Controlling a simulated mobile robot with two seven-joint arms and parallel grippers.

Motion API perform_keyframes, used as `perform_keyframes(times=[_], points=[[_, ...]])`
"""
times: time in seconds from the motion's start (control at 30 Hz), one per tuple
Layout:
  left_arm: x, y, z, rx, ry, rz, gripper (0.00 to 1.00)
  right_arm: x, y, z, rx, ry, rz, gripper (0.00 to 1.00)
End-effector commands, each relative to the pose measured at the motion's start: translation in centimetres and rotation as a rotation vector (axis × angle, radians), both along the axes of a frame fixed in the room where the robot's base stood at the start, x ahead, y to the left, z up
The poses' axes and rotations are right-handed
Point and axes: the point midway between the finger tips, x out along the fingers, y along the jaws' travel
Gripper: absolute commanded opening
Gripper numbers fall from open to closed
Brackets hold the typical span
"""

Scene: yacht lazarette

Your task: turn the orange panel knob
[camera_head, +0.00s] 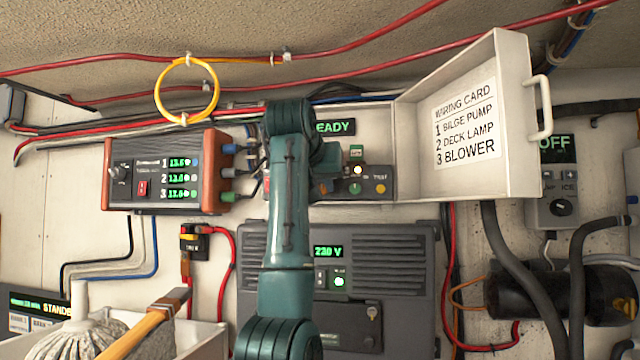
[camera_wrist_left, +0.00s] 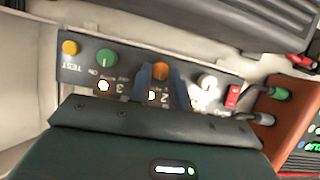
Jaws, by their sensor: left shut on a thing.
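The orange panel knob (camera_wrist_left: 160,70) is on a dark grey panel (camera_wrist_left: 130,62) inside an open white box. My left gripper (camera_wrist_left: 161,82) is at the panel with its two blue-grey fingers on either side of the knob, shut on it. In the head view my left arm reaches up the middle and hides the knob and the left part of the panel. To the knob's left in the wrist view are a green knob (camera_wrist_left: 106,58) and a yellow TEST button (camera_wrist_left: 70,47). My right gripper is not in view.
The box's open lid (camera_head: 470,165) with a wiring card stands to the right. A red-sided unit with green readouts (camera_head: 165,172) is at left. A white knob (camera_wrist_left: 208,82) and a red switch (camera_wrist_left: 233,96) sit close to the fingers. Cables run above.

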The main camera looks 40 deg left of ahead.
Motion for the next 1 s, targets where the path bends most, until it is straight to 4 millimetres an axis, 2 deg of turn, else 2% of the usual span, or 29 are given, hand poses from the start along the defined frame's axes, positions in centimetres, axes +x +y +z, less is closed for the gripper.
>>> perform_keyframes(times=[0.7,1.0], points=[[-0.35,0.53,-0.17,-0.472,-0.263,-0.002,0.0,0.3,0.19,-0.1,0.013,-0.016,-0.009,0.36],[-0.45,0.67,-0.22,-0.612,-0.342,0.0,0.0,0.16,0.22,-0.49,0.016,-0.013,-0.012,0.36]])
